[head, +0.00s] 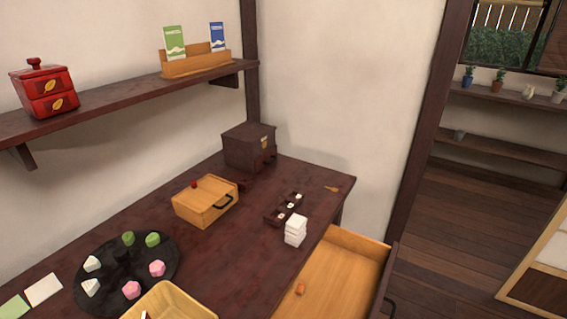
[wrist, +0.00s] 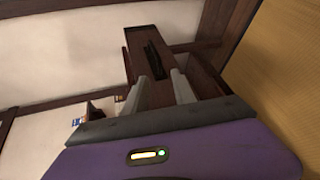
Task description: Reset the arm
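My gripper (wrist: 160,84) shows in the wrist view, with its purple body at the bottom and two grey fingers pointing up the picture. The fingers stand apart with a clear gap, so it is open. I see nothing held between them. A dark wooden piece with a black handle (wrist: 155,58) shows beyond the fingertips, and its distance is hard to judge. The arm and gripper do not show in the head view.
An open drawer (head: 345,262) juts out at right. A wall shelf (head: 120,101) runs above. Floor (head: 450,235) is clear at right.

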